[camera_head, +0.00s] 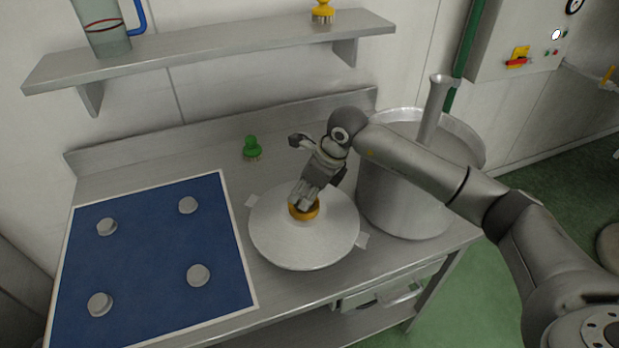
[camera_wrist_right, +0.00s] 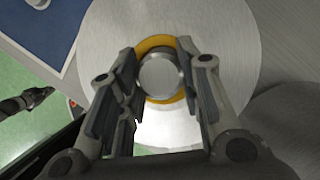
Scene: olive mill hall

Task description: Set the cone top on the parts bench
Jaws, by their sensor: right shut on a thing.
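The cone top (camera_head: 270,230) is a wide, shallow grey metal disc with an orange ring (camera_head: 294,212) around its central knob. It is over the right part of the steel parts bench (camera_head: 290,290); I cannot tell whether it touches the surface. My right gripper (camera_head: 305,200) reaches down from above and is shut on the knob. In the right wrist view the two fingers (camera_wrist_right: 160,85) flank the round knob (camera_wrist_right: 160,77), with the disc (camera_wrist_right: 225,40) spread beneath. The gripper partly hides the knob and ring in the head view.
A large steel pot (camera_head: 390,200) stands close on the right. A blue mat (camera_head: 150,250) with several grey round pieces lies left. A green-handled brush (camera_head: 251,146) stands behind. A shelf (camera_head: 220,50) holds a clear jug (camera_head: 105,38) and a yellow item (camera_head: 322,12).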

